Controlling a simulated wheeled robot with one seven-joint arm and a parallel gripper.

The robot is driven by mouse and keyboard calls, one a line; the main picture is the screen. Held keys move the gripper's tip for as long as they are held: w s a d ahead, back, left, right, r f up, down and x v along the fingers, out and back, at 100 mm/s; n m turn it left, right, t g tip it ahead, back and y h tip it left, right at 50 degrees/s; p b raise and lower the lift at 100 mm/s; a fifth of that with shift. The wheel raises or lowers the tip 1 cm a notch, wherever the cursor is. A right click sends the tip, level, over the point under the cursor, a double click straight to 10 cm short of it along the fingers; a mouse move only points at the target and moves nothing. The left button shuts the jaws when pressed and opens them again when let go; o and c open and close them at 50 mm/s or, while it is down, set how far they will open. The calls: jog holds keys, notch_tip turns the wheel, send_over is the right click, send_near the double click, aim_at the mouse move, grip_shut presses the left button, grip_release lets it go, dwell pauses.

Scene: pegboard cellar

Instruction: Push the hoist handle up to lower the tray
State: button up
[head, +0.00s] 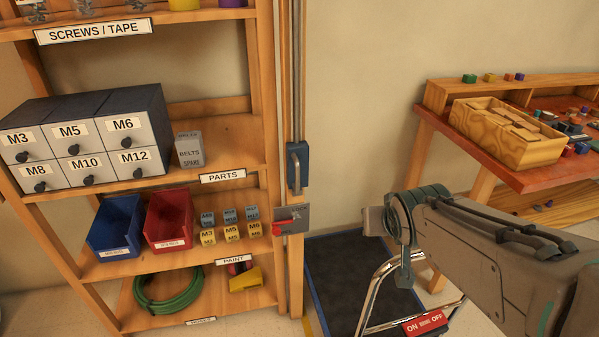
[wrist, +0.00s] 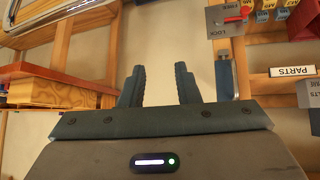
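The hoist handle (head: 294,170) is a silver grip on a blue block, mounted on the vertical rail at the shelf's right post. It also shows in the wrist view (wrist: 226,78), just right of the fingers. Below it in the head view is a grey plate (head: 297,216) with a red lever (head: 283,229). My gripper (wrist: 160,84) is open and empty, its two dark fingers apart with bare wall between them. The handle is outside the fingers; I cannot tell whether they touch. In the head view my arm comes in from the right and the fingers are not visible. I cannot make out the hoist tray.
The shelf holds labelled drawers (head: 85,140), a blue bin (head: 115,228), a red bin (head: 168,222) and a green hose (head: 168,305). A workbench (head: 525,180) with a wooden box stands right. A chrome frame (head: 368,300) stands on a dark floor mat (head: 335,262).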

jog(key=w+a+f+n+t+y+b, duration=0.2)
jog(key=w+a+f+t+b, duration=0.25)
jog(key=w+b, duration=0.3)
jog(key=n+t+y+b, duration=0.3)
jog(key=y+b, duration=0.4)
send_near(298, 174)
jog(key=b+x, duration=0.1)
jog(key=x, duration=0.9)
jog(key=shift+w+a+b, duration=0.15)
jog(key=shift+w+b, duration=0.15)
jog(key=shift+b, duration=0.05)
jog(key=shift+c, duration=0.3)
grip_shut()
